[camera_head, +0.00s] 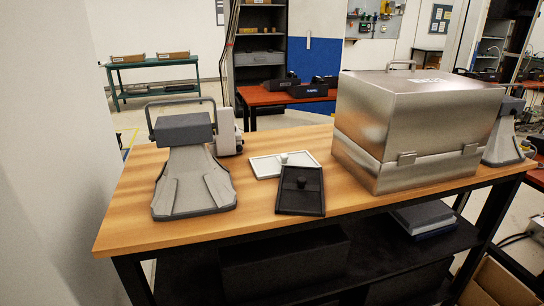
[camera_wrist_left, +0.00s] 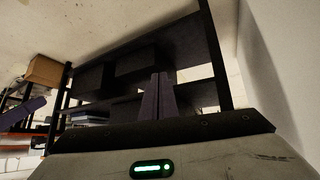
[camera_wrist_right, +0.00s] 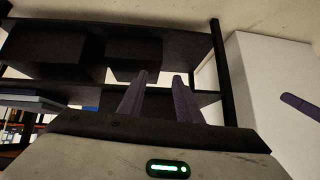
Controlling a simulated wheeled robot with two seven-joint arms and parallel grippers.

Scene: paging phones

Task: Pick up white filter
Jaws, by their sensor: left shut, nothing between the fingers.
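The white filter (camera_head: 264,166) is a flat pale panel with a small raised knob. It lies flat on the wooden table in the head view, its front right part overlapped or hidden by a black panel (camera_head: 300,198) of like shape. Neither gripper shows in the head view. In the left wrist view my left gripper (camera_wrist_left: 162,76) has its fingers together and empty. In the right wrist view my right gripper (camera_wrist_right: 160,76) has its fingers apart with nothing between them. Both wrist views look toward dark shelving, and the white filter is in neither.
The wooden table (camera_head: 130,215) has a grey device with a handle (camera_head: 190,175) on the left and a large metal box (camera_head: 415,125) on the right. Bare tabletop lies in front of the panels. A dark shelf (camera_head: 390,250) with boxes is below. A white wall (camera_head: 45,150) stands at left.

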